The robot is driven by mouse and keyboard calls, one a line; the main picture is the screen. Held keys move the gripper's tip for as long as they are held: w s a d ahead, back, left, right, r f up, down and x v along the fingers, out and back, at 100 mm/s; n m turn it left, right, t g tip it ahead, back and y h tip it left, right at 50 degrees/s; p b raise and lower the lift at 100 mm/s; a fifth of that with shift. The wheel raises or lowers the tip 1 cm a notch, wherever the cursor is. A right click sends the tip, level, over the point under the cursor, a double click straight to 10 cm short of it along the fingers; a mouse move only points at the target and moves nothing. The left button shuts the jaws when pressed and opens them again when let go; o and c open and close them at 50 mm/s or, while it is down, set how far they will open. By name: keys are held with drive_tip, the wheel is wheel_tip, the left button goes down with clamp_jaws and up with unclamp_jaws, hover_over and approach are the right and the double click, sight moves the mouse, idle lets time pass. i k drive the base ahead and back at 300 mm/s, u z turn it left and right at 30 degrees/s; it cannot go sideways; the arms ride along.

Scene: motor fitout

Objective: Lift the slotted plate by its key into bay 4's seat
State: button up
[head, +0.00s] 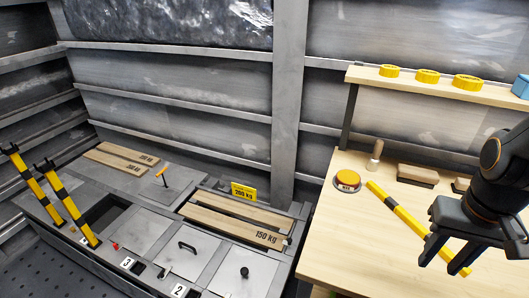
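My gripper (472,260) is open and appears empty, over the workbench at the right, far from the plate and key.
Two striped bars (70,207) (29,184) stand tilted at the deck's left. Other plates have a handle (187,247) and a knob (244,271). Wooden weight boards (235,218) lie behind. The workbench (345,235) holds a striped bar (400,213) and a red-orange button (347,181).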

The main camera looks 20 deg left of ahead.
sight(158, 174)
drive_tip(key=u, duration=0.5)
drive_tip(key=k, duration=0.65)
drive_tip(key=u, duration=0.95)
drive_tip(key=k, duration=0.65)
drive_tip(key=u, duration=1.05)
drive_tip(key=i, duration=1.15)
drive_tip(key=z, duration=0.7)
drive_tip(key=i, duration=0.25)
drive_tip(key=z, duration=0.3)
